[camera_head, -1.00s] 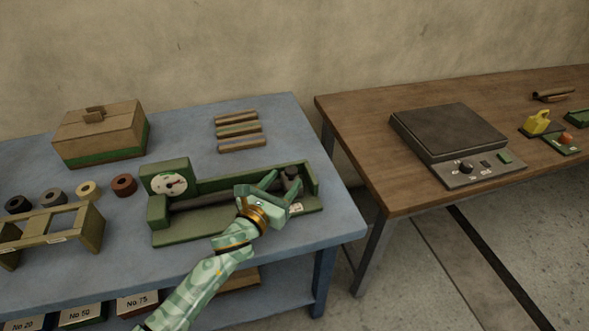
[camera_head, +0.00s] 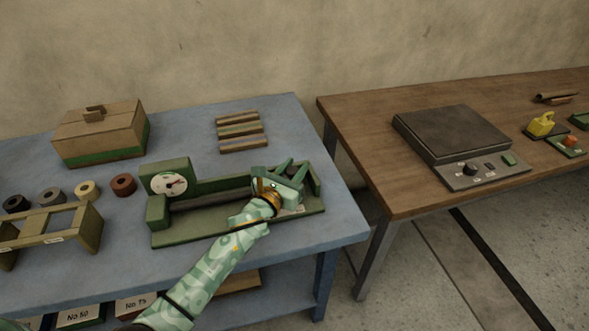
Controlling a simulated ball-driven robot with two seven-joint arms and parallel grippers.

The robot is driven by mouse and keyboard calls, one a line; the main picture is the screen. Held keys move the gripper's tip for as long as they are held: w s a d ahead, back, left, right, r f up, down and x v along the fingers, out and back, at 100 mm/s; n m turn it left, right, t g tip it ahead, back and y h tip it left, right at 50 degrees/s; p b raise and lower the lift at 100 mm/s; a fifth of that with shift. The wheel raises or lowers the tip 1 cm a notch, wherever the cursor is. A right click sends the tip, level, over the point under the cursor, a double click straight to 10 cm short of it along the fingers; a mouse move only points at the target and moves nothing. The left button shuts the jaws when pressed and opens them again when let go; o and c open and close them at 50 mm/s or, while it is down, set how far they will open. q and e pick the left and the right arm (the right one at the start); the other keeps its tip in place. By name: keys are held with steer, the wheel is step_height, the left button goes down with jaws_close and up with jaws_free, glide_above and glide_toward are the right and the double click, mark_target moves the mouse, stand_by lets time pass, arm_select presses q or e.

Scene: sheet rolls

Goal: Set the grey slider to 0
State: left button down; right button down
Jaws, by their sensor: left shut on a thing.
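The green gauge device (camera_head: 185,233) lies on the blue table, with a white round dial (camera_head: 169,185) with a dark needle at its left end. A grey bar (camera_head: 212,196) runs along its trough toward the right. My left gripper (camera_head: 294,168) is over the right end of this trough, its fingers pointing up and away. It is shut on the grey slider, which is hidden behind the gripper. I cannot read the dial's figures or the slider's exact position. My right gripper is not in view.
A wooden box (camera_head: 100,138) stands at the back left of the blue table (camera_head: 205,150). Several coloured rings (camera_head: 88,190) and a wooden stand (camera_head: 50,232) are at left. Several strips (camera_head: 240,131) lie behind the device. A brown table (camera_head: 420,198) with a dark plate unit (camera_head: 452,132) stands at right.

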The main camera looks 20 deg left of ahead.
arm_select(q)
steer(key=s+a, duration=0.2)
steer(key=a, duration=0.1)
steer(key=s+a+p, duration=0.1)
steer(key=s+a, duration=0.2)
steer(key=a, duration=0.1)
steer(key=s+a, duration=0.2)
steer(key=a, duration=0.1)
steer(key=shift+s+a+f, duration=0.2)
steer(key=shift+s+f, duration=0.05)
steer(key=shift+f, duration=0.05)
steer(key=c, duration=1.5)
jaws_free()
steer(key=o, duration=0.4)
steer(key=shift+s+a+r, duration=0.1)
steer(key=shift+s+a, duration=0.05)
steer(key=shift+s, duration=0.05)
steer(key=shift+s+a+r+p, duration=0.1)
steer(key=shift+s+p, duration=0.05)
steer(key=shift+p, duration=0.15)
steer(key=s+a, duration=0.1)
steer(key=s, duration=0.4)
steer(key=s+a, duration=0.1)
steer(key=s, duration=0.4)
steer(key=s+a, duration=0.1)
steer(key=s, duration=0.5)
